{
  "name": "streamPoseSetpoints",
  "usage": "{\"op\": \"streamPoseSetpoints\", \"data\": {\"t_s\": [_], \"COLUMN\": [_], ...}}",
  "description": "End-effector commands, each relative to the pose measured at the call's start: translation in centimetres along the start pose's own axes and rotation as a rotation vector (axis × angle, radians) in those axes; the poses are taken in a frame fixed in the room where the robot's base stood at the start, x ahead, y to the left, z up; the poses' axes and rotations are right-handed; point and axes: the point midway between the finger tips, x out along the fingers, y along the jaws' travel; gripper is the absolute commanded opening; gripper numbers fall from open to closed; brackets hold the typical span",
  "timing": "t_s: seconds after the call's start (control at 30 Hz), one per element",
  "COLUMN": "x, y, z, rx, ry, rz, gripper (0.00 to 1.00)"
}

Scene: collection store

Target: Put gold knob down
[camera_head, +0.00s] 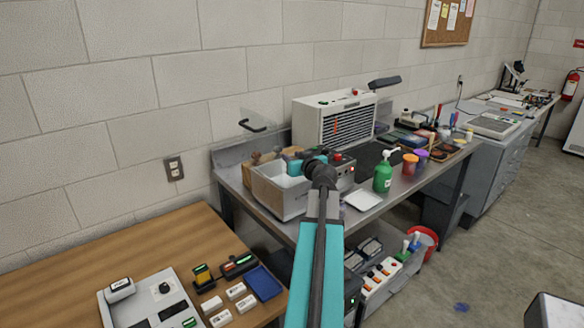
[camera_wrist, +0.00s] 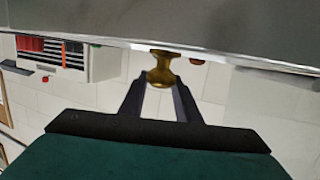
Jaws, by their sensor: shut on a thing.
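The gold knob (camera_wrist: 162,68), a small brass-coloured spool shape, sits between the fingertips of my gripper (camera_wrist: 161,84) in the wrist view. My gripper is shut on it. A grey surface (camera_wrist: 170,22) fills the top of the wrist view, close to the knob; I cannot tell whether they touch. In the head view my arm reaches over the steel bench to a grey open bin (camera_head: 279,203). My wrist hides part of the bin, and I cannot make out the knob there.
A white vented unit (camera_head: 325,122) stands behind the bin. A green bottle (camera_head: 383,176), a white tray (camera_head: 363,200) and orange and purple tubs stand to the right. A wooden table (camera_head: 150,247) with small devices and a blue tray (camera_head: 264,283) is at front left.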

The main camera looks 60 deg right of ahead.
Motion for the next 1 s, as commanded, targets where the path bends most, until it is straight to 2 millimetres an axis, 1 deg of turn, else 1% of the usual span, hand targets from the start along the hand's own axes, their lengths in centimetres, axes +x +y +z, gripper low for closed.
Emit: {"op": "streamPoseSetpoints", "data": {"t_s": [0.37,0.47,0.73,0.87,1.0], "x": [0.1,0.1,0.6,0.8,0.8], "y": [-0.1,-0.1,-0.1,-0.1,-0.2], "z": [0.1,0.7,3.0,3.6,3.7], "rx": [0.0,0.001,0.001,0.0,-0.001], "ry": [0.001,0.0,0.0,0.0,0.001], "rz": [-0.001,-0.001,-0.001,-0.001,-0.001], "gripper": [0.02,0.02,0.02,0.02,0.02]}}
